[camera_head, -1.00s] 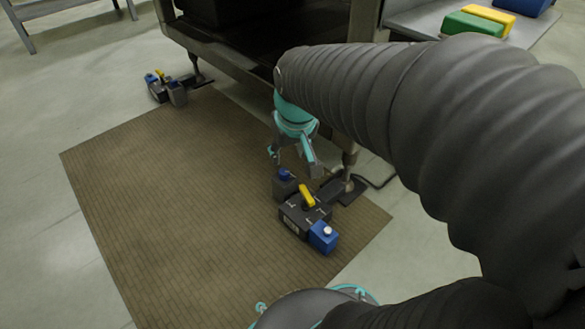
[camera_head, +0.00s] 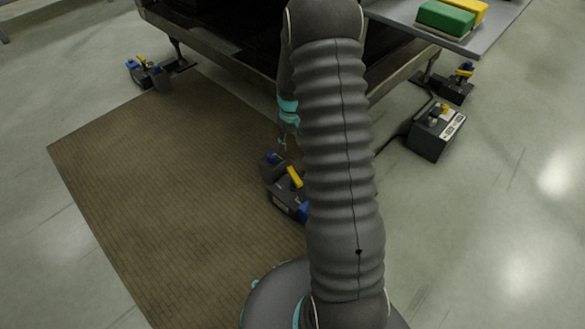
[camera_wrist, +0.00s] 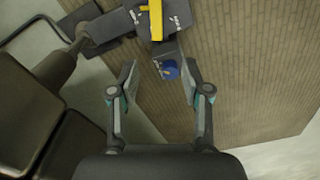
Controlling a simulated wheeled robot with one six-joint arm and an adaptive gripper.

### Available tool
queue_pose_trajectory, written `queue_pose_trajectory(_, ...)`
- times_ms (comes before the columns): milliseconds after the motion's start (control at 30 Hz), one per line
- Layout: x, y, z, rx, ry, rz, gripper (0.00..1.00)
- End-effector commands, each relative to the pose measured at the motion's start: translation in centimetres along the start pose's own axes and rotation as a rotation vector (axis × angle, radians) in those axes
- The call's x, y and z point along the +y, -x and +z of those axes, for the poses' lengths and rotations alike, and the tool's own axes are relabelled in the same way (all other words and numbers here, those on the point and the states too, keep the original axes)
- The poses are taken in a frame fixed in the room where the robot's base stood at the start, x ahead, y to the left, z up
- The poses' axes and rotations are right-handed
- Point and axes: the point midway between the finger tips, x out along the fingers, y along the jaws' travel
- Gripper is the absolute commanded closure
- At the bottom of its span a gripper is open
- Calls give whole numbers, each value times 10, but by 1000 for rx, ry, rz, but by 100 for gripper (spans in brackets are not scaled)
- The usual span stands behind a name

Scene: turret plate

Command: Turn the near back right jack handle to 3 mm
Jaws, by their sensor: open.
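In the wrist view the yellow handle (camera_wrist: 156,22) lies lengthwise over the dark block (camera_wrist: 127,25) with white marks; I cannot read the setting. A blue knob (camera_wrist: 171,69) shows between and beyond the fingertips. My gripper (camera_wrist: 159,72) is open and empty, apart from the handle. In the head view my gripper (camera_head: 284,139) hangs just above the jack, partly hidden by my arm.
A brown mat (camera_head: 170,190) lies under the jack. The dark machine frame (camera_head: 225,60) stands behind. Other jack units stand at far left (camera_head: 148,75) and right (camera_head: 457,86).

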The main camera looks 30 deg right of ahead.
Motion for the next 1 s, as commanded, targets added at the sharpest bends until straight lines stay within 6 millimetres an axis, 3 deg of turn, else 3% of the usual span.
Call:
queue_pose_trajectory(100, 6, -18, -1, -17, -1, -5, 52)
queue_pose_trajectory(367, 8, -42, -1, -23, 0, -7, 52)
queue_pose_trajectory(1000, 7, -149, 2, -23, 0, -7, 52)
